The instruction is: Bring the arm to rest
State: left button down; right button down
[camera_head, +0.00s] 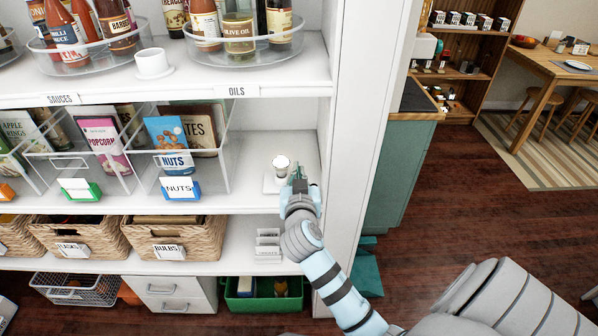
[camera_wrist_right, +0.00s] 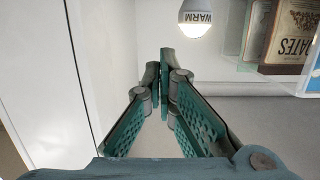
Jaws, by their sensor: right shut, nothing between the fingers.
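My right gripper (camera_head: 297,176) reaches in from the lower right to the right end of the middle shelf. Its fingers are shut and empty, and they also show closed together in the right wrist view (camera_wrist_right: 167,62). A white light bulb (camera_head: 281,165) stands just beyond and left of the fingertips, apart from them as far as I can tell. In the wrist view the bulb (camera_wrist_right: 203,18) is at the top edge, marked "WARM". My left gripper is not in view.
The white shelf side panel (camera_head: 350,120) rises close to the right of my gripper. A clear bin with a blue nuts bag (camera_head: 168,140) stands to the left. The oils shelf (camera_head: 300,73) is above; woven baskets (camera_head: 170,236) are below. Open floor (camera_head: 450,200) lies right.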

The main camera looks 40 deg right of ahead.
jog(key=shift+s, duration=0.1)
dwell(0.5)
jog(key=s+a+f+n+g+y, duration=0.35)
jog(key=s+f, duration=0.25)
jog(key=s, duration=0.3)
jog(key=s+a+f+n+g+y, duration=0.25)
jog(key=s+a+f, duration=0.35)
jog(key=s, duration=0.4)
jog(key=s+a+f+n+g+y, duration=0.2)
jog(key=s+a+f+g+y, duration=0.1)
jog(key=s+f, duration=0.5)
jog(key=s+d+f+g, duration=0.2)
jog(key=s+f, duration=0.1)
jog(key=f, duration=1.6)
jog(key=s+f, duration=1)
jog(key=s, duration=0.3)
jog(key=shift+s+d+f+g, duration=0.2)
jog(key=shift+d+f+g, duration=0.15)
jog(key=shift+d, duration=0.1)
